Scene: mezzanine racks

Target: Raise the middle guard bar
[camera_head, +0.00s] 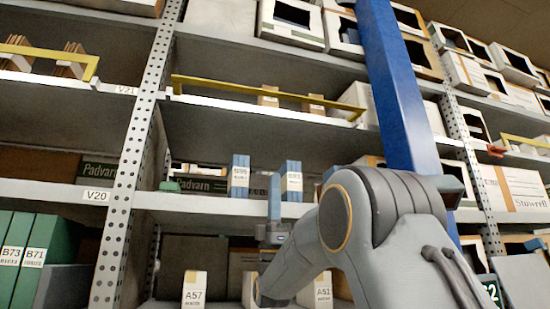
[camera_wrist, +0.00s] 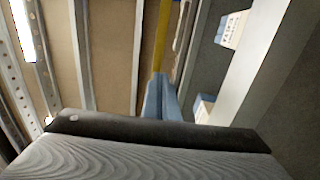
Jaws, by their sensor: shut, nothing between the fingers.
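The middle guard bar (camera_head: 262,92) is a yellow bar that runs across the front of the middle bay, just above the edge of an upper shelf, with its ends bent at the uprights. My gripper (camera_head: 274,178) points up below the bar, in front of the shelf with blue-topped boxes. In the head view there is a clear gap between its tip and the bar. In the wrist view my shut, empty light-blue fingers (camera_wrist: 161,80) line up with the yellow bar (camera_wrist: 163,32) beyond them. I cannot tell the remaining depth between them.
Other yellow bars cross the left bay (camera_head: 50,53) and the right bay (camera_head: 525,141). Perforated uprights (camera_head: 130,165) flank the middle bay. Blue-topped boxes (camera_head: 240,177) stand on the shelf behind my gripper, with an A57 box (camera_head: 194,289) lower down.

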